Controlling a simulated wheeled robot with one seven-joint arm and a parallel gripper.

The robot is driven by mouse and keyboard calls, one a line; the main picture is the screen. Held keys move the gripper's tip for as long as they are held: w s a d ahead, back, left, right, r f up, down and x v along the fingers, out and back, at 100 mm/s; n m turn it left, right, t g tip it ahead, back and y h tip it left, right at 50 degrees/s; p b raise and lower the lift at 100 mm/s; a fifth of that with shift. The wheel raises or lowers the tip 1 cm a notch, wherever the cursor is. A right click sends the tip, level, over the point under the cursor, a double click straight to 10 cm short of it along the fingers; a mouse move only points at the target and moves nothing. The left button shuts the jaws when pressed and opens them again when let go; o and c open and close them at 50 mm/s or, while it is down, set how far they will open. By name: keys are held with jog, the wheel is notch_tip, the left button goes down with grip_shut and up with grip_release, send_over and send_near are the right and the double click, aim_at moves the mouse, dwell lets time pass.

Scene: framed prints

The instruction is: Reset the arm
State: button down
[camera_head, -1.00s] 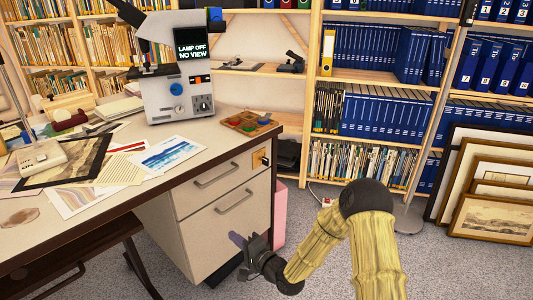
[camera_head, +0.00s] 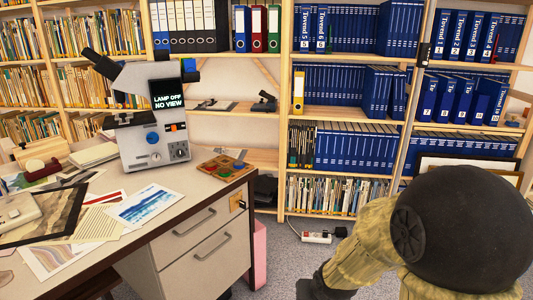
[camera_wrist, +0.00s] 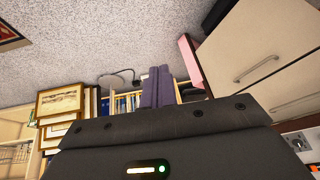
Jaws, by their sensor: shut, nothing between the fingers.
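My arm, with yellow ribbed sleeves and a large dark joint, fills the lower right of the head view. My gripper is out of sight in that view, below the frame. In the wrist view my gripper (camera_wrist: 158,72) shows its two purple fingers side by side, shut, with nothing between them. The fingers point over grey carpet, with the desk drawers to their right and a bookshelf behind.
The desk (camera_head: 203,192) at left carries a microscope (camera_head: 152,142), a colored tray (camera_head: 222,168) and prints (camera_head: 146,205). Bookshelves (camera_head: 350,122) line the back. A power strip (camera_head: 317,238) lies on the carpet. Framed prints (camera_wrist: 60,103) lean by the shelves in the wrist view.

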jog(key=s+d+r+g+p, duration=0.25)
jog(key=s+d+r, duration=0.2)
jog(key=s, duration=0.45)
jog(key=w+p+v, duration=0.2)
jog(key=p+v, duration=1)
jog(key=w+a+r+p+v, duration=0.1)
jog(key=w+p+v, duration=0.2)
jog(key=p+v, duration=0.9)
jog(key=w+a+r+p+v, duration=0.1)
jog(key=w+p+v, duration=0.2)
jog(key=p+v, duration=0.9)
jog(key=shift+w+a+r+h+p, duration=0.15)
jog(key=shift+a+r+h+p, duration=0.15)
jog(key=shift+a, duration=0.1)
